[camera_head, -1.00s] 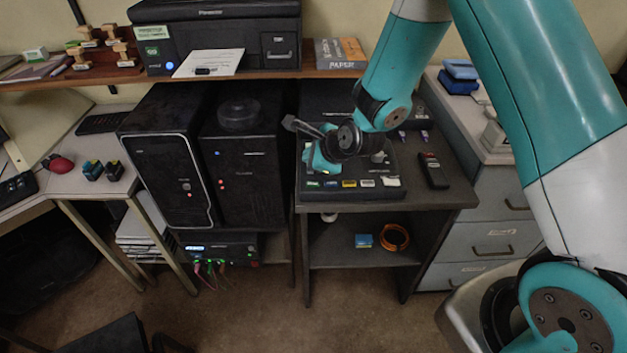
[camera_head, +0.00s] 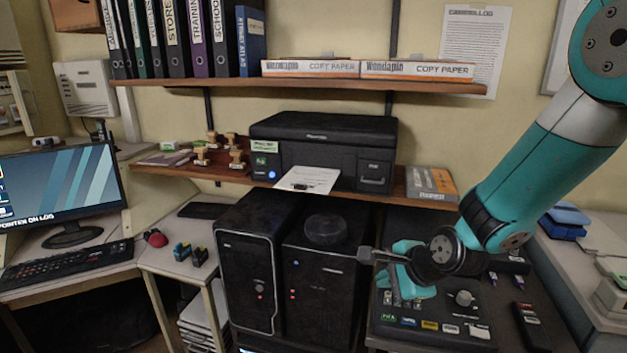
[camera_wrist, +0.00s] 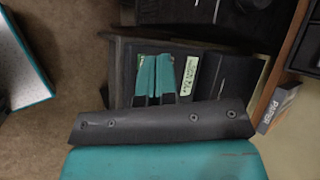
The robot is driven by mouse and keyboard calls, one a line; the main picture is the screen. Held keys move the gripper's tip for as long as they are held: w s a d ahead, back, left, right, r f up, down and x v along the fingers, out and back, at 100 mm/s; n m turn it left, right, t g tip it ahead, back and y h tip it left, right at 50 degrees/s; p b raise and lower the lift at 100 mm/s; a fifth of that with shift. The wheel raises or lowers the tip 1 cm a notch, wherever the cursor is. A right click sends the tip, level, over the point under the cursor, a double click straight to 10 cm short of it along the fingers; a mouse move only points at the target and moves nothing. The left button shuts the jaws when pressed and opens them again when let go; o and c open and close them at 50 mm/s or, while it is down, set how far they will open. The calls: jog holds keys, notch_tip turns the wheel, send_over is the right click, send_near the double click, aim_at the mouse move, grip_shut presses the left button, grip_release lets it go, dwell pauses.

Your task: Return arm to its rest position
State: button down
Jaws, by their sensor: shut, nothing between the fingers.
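My arm comes in from the right in the head view, its wrist over the dark control panel (camera_head: 385,328). My gripper (camera_head: 393,280) shows there as small teal parts low over the panel's left part; its fingertips are hard to make out, and I cannot tell whether they touch it. In the wrist view my gripper (camera_wrist: 155,60) has its two teal fingers side by side, shut and empty, in front of a dark surface with a pale green label. My wrist and gripper hide part of the panel.
Two black computer towers (camera_head: 247,270) stand left of the panel. A shelf with a black printer (camera_head: 335,150) and a paper box (camera_head: 430,183) runs behind. A handheld device (camera_head: 530,325) lies right of the panel. Open air lies above the panel.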

jog(key=s+r+n+g, duration=0.2)
jog(key=s+r+n, duration=0.3)
jog(key=s+n, duration=0.2)
jog(key=s+r+n+g, duration=0.2)
jog(key=s+r+n, duration=0.3)
jog(key=s+n, duration=0.3)
jog(key=s+a+r+n+g, duration=0.1)
jog(key=s+r+n+g, duration=0.1)
jog(key=s+r+n, duration=0.3)
jog(key=s+n, duration=0.3)
jog(key=s, duration=0.3)
jog(key=shift+s+g, duration=0.25)
jog(key=shift+g, duration=0.05)
